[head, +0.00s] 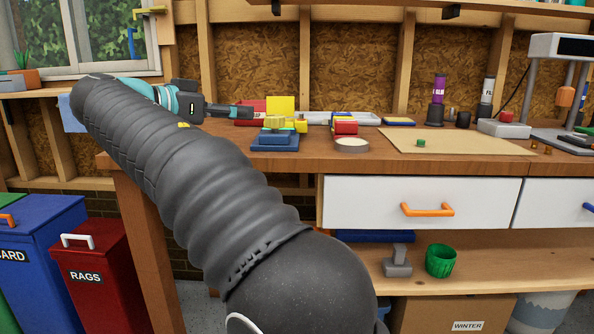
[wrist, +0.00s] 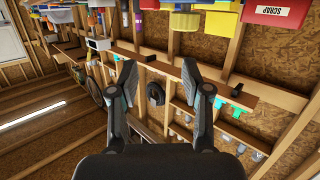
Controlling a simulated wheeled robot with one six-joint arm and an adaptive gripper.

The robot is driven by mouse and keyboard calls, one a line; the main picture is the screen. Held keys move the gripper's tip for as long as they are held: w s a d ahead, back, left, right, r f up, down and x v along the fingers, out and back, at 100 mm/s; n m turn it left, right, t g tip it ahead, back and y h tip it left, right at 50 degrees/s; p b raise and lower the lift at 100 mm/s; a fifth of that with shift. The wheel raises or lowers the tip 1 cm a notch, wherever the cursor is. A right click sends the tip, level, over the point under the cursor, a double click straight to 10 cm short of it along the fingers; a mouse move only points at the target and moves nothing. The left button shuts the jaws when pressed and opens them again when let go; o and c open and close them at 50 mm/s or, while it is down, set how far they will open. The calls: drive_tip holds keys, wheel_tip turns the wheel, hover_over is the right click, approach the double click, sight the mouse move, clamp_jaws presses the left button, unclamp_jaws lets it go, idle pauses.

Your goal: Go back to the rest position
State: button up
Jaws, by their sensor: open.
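My gripper (head: 232,111) is at the left end of the workbench (head: 220,152) in the head view, pointing right at the end of my stretched-out grey arm. In the wrist view my gripper (wrist: 159,78) has its two fingers spread apart with nothing between them. Behind the fingers the wrist view shows the wall and shelves, tilted. The fingertips in the head view are close to a group of coloured parts, and I cannot tell how much space lies between.
Blue and yellow parts (head: 275,138) and a red block (head: 346,128) stand on the bench. A tan mat (head: 450,141) holds a small green piece (head: 421,143). A printer (head: 560,48) stands at the right. Blue (head: 45,245) and red (head: 98,280) bins stand at the lower left.

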drive_tip(key=s+d+f+n+g+y, duration=0.25)
drive_tip(key=d+f, duration=0.35)
drive_tip(key=d, duration=0.5)
drive_tip(key=s+d+f+n+g+y, duration=0.2)
drive_tip(key=s+d+f+n, duration=0.3)
drive_tip(key=d, duration=0.6)
drive_tip(key=s+d+f+y, duration=0.3)
drive_tip(key=s+f, duration=0.7)
drive_tip(key=f, duration=0.1)
drive_tip(key=s+d+f+n+y, duration=0.1)
drive_tip(key=s+d+f+y, duration=0.2)
drive_tip(key=s+f, duration=0.7)
drive_tip(key=shift+s+f+g+y, duration=0.4)
drive_tip(key=shift+s+g+y, duration=0.05)
drive_tip(key=shift+s, duration=0.1)
drive_tip(key=shift+c, duration=0.6)
